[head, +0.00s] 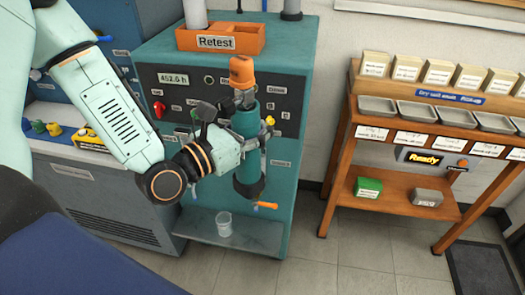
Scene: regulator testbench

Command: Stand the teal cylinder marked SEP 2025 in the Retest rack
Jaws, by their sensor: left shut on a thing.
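A teal cylinder (248,168) with a dark lower end stands upright in front of the teal test bench, below an orange cap-like part (242,71). No date marking can be read on it. My left gripper (258,137) reaches it from the left and is shut on its middle. The gripper hides part of the cylinder. The orange Retest rack (246,39) sits on top of the bench, with a light grey cylinder (195,13) at its left end. My right gripper is not in view.
The test bench (290,80) has a front panel with labels and a red knob. A clear cup (224,224) stands on its low shelf. An orange-handled part (265,205) is just below the cylinder. A wooden stand (410,185) with trays is at right. Floor between is free.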

